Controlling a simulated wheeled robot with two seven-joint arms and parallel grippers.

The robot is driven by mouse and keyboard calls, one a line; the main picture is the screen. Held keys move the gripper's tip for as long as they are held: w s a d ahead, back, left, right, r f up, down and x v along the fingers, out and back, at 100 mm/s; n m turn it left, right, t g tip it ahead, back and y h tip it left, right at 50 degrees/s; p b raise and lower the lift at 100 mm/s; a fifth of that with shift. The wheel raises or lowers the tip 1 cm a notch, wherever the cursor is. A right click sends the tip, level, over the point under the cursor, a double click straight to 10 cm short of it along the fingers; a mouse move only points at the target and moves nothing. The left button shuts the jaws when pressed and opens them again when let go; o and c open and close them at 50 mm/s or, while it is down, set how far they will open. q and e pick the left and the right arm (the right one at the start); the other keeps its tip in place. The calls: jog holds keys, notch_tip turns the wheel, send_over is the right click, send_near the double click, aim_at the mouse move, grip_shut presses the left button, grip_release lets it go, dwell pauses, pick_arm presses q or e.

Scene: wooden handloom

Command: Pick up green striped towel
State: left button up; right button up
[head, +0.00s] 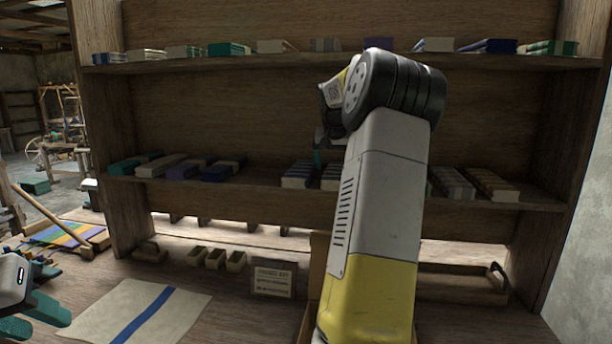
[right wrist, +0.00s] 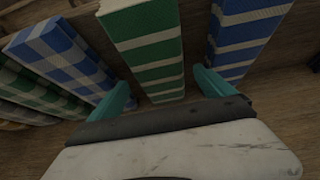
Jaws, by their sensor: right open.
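The green striped towel (right wrist: 148,45), folded with green and white bands, lies between the fingers of my right gripper (right wrist: 163,88) in the right wrist view. The fingers are open, one on each side of its near end. I cannot tell whether they touch it. In the head view the towel (head: 330,178) is on the middle shelf, partly hidden by my right arm. My right gripper there is mostly hidden behind its own wrist. My left gripper (head: 33,315) is at the lower left edge above the table, open and empty.
A blue striped towel (right wrist: 245,35) and a blue checked towel (right wrist: 65,55) flank the green one closely. More folded cloths line the middle shelf (head: 250,183) and upper shelf (head: 340,60). A white cloth with a blue stripe (head: 135,312) lies on the table by a small sign (head: 272,281).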

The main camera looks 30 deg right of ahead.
jog(key=shift+x, duration=0.95)
jog(key=shift+a, duration=0.1)
jog(key=c, duration=1.5)
jog(key=shift+c, duration=0.2)
jog(key=shift+r, duration=0.15)
